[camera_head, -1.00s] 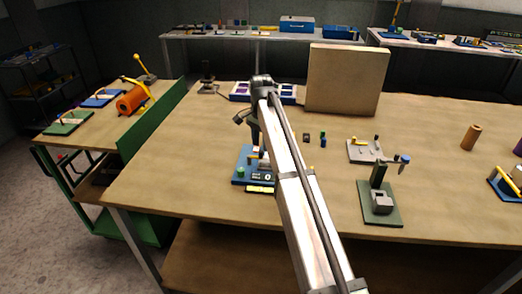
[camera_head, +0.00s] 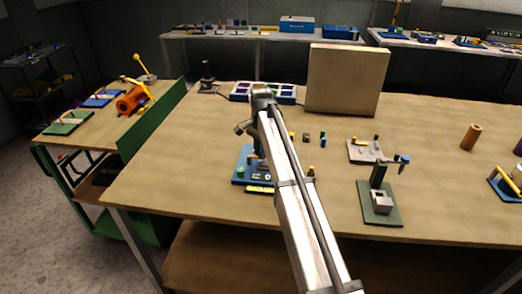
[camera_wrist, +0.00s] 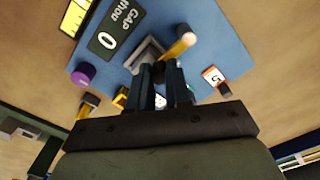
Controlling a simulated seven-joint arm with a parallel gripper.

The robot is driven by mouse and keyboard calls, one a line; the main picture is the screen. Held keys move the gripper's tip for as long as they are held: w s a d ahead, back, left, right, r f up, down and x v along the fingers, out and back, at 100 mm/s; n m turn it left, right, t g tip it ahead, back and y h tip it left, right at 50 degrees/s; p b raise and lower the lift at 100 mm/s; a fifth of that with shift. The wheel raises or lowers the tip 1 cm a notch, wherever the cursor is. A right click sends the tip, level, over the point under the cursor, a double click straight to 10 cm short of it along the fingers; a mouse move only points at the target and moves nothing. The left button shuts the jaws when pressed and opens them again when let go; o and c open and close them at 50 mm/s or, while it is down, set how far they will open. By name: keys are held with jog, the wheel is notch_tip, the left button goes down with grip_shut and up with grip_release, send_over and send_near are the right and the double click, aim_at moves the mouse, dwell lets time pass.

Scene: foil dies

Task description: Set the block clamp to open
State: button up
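A blue-based fixture (camera_head: 239,181) stands on the bench at the centre, partly hidden by my arm. No part is clearly labelled block clamp.
A green-based fixture (camera_head: 393,216) with a post and grey block stands to the right. A grey plate fixture (camera_head: 359,153) is behind it, and a tan upright panel (camera_head: 346,80) stands at the back. A brown cylinder (camera_head: 470,137) is farther right. The bench left of the blue fixture is clear.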

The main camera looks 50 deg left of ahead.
grip_shut()
jog(key=shift+w+a, duration=0.1)
jog(key=n, duration=0.2)
jog(key=w+a+n, duration=0.1)
jog(key=n, duration=0.1)
jog(key=shift+a+n, duration=0.2)
jog(key=shift+n, duration=0.1)
jog(key=n, duration=0.1)
jog(key=a+n, duration=0.1)
jog(key=n, duration=0.2)
jog(key=shift+w+a+n, duration=0.1)
jog(key=shift+a+n, duration=0.2)
jog(key=shift+a, duration=0.1)
jog(key=n, duration=0.1)
jog(key=a+n, duration=0.1)
jog(key=n, duration=0.2)
jog(key=shift+s+a, duration=0.2)
jog(key=shift+a, duration=0.1)
jog(key=shift+s+a+n, duration=0.15)
jog(key=shift+a+n, duration=0.05)
jog(key=shift+n, duration=0.6)
jog(key=shift+s+a+n, duration=0.15)
jog(key=shift+a+n, duration=0.1)
jog(key=shift+n, duration=0.55)
jog(key=shift+s+a+n, duration=0.15)
jog(key=shift+a+n, duration=0.05)
jog(key=shift+n, duration=0.6)
